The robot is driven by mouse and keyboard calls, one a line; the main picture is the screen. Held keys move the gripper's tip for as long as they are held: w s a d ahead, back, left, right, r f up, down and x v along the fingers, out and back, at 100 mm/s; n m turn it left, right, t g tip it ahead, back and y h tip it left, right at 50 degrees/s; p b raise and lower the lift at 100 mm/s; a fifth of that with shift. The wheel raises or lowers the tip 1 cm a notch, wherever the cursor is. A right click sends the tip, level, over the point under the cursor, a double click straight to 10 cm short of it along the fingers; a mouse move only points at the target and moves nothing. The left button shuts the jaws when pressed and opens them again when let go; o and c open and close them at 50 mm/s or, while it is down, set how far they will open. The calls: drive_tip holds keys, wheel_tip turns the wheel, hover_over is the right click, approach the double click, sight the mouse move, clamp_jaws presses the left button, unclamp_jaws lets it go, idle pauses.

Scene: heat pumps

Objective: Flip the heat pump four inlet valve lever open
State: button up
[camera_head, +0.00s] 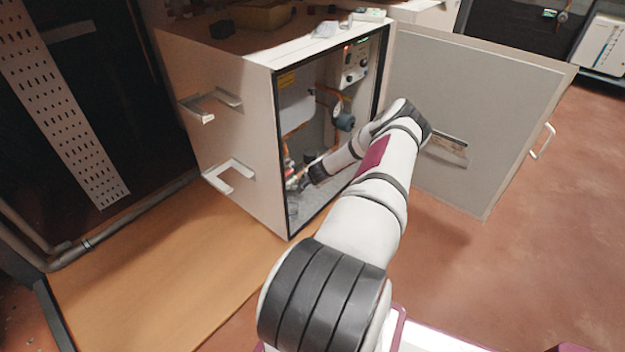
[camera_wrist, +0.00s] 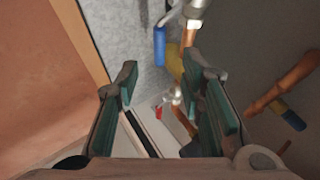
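The heat pump cabinet (camera_head: 232,135) is a white box with its front open, and my arm reaches into its lower part. In the wrist view, my gripper (camera_wrist: 163,78) is open, its two green-padded fingers wide apart with nothing held between them. A blue lever handle (camera_wrist: 160,47) hangs beside a metal fitting, beyond the fingertips and between them in the picture. A second blue part (camera_wrist: 291,117) sits by a copper pipe at the right. A small red part (camera_wrist: 158,112) shows lower between the fingers. I cannot tell which part is the inlet valve lever. In the head view my gripper is small and unclear.
The cabinet door (camera_head: 470,100) stands swung open to the right of my arm. Copper pipe (camera_wrist: 285,82) runs close to the right finger. The cabinet's side edge (camera_wrist: 85,40) lies left of the gripper. Open floor (camera_head: 560,230) lies at the right.

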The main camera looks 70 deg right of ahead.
drive_tip(key=shift+v, duration=1.4)
